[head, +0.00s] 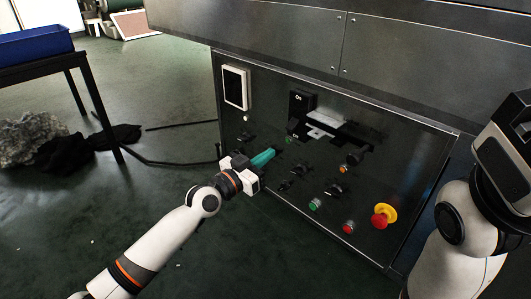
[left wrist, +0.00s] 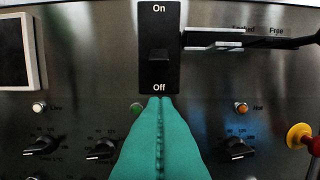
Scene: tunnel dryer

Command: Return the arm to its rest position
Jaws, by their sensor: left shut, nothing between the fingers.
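My left gripper (head: 268,156) has teal fingers and is in front of the control panel, just below the black On/Off switch (head: 300,108). In the left wrist view its fingers (left wrist: 160,100) are pressed together with nothing between them. Their tips overlap the bottom edge of the switch plate (left wrist: 158,22) in the picture, close to the word Off; I cannot tell whether they touch. The switch's knob (left wrist: 158,56) sits between the On and Off labels, nearer Off. My right arm shows at the right edge of the head view, but its fingers cannot be made out.
The panel carries several knobs, green buttons (head: 315,204), a red button (head: 348,227) and a red-and-yellow emergency stop (head: 382,216). A metal lever (head: 325,124) sticks out right of the switch. A table with a blue bin (head: 35,45) stands at left. The floor before the panel is clear.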

